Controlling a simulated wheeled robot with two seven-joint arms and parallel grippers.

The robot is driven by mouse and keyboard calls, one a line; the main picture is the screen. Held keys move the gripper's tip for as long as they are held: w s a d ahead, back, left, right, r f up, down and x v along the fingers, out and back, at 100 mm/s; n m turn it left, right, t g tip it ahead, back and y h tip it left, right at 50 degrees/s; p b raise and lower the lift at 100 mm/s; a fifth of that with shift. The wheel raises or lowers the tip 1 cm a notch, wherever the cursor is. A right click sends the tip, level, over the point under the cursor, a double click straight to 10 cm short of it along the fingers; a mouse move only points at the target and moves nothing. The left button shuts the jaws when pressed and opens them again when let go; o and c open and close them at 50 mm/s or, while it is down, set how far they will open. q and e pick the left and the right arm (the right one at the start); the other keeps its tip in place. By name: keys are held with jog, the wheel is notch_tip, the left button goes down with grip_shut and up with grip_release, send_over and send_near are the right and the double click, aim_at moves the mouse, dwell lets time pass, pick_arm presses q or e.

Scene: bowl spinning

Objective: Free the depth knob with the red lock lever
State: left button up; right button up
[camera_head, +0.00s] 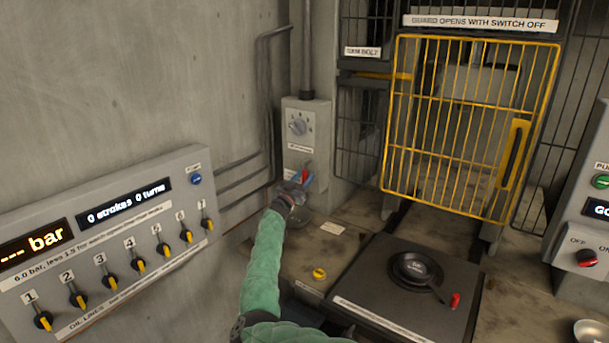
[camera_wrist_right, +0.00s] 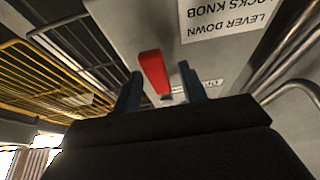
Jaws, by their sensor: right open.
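The red lock lever (camera_head: 304,176) sits at the lower part of the grey wall box (camera_head: 291,105), partly hidden by my gripper. In the right wrist view the red lever (camera_wrist_right: 153,72) stands between my two blue fingers, with visible gaps to both. My right gripper (camera_head: 298,183) is open around the lever, and its fingers also show in the wrist view (camera_wrist_right: 161,86). A round grey knob (camera_head: 299,123), likely the depth knob, is on the box above the lever. An upside-down label (camera_wrist_right: 228,15) reads "LEVER DOWN LOCKS KNOB". My left gripper is out of view.
A panel of numbered valves (camera_head: 120,240) is on the left wall. A yellow mesh guard (camera_head: 465,130) stands at the back right. A dark plate (camera_head: 375,285) with a round black piece and red-tipped handle lies in front. Pipes (camera_head: 268,100) run beside the box.

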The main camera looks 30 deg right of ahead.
jog(key=shift+w+d+r, duration=0.1)
jog(key=shift+w+d, duration=0.05)
jog(key=shift+d, duration=0.3)
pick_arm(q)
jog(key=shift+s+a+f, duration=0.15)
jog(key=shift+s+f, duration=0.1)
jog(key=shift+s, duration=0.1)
pick_arm(e)
grip_shut()
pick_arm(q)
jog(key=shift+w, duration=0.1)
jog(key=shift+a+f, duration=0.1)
